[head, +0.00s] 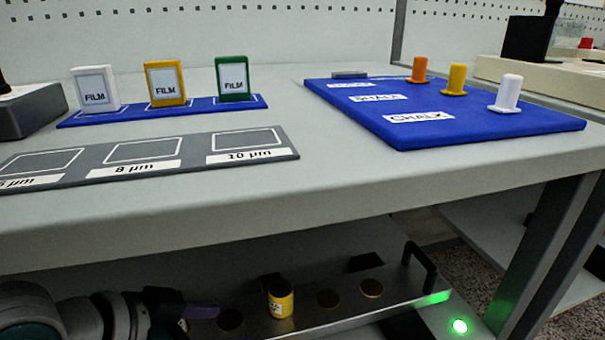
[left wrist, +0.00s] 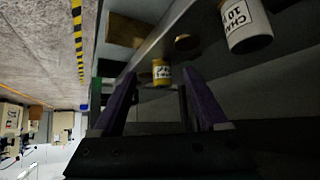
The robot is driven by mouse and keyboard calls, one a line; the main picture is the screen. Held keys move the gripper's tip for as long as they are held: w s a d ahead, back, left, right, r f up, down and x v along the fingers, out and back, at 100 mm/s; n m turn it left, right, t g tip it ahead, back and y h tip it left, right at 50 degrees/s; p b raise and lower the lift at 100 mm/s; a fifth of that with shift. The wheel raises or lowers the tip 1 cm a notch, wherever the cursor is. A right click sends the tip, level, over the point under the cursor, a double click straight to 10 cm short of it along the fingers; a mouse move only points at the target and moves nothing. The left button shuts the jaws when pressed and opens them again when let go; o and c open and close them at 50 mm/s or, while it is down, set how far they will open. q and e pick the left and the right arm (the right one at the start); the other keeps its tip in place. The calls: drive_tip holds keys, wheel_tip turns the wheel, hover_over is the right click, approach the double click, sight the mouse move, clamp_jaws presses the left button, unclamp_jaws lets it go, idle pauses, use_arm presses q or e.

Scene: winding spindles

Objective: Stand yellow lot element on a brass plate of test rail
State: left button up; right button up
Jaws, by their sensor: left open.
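Whatever lies directly under the element is hidden. My left gripper (head: 200,311) is low at the left of the rail in the head view. In the left wrist view its purple fingers (left wrist: 160,80) are spread open, with the yellow element (left wrist: 161,73) just beyond and between their tips, apparently untouched. My right gripper is not in view.
A white labelled cylinder (left wrist: 245,27) is near in the left wrist view. The tabletop overhangs the rail. Film blocks and a blue chalk board (head: 450,130) are on the table.

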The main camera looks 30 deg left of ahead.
use_arm(q)
drive_tip(key=s+d+r+g, duration=0.5)
drive_tip(key=s+d+r, duration=0.2)
drive_tip(key=s, duration=0.3)
drive_tip(key=shift+d+r+m+y+p, duration=0.2)
drive_tip(key=shift+r+m+y+p, duration=0.1)
drive_tip(key=shift+r+y+p, duration=0.1)
drive_tip(key=shift+s, duration=0.15)
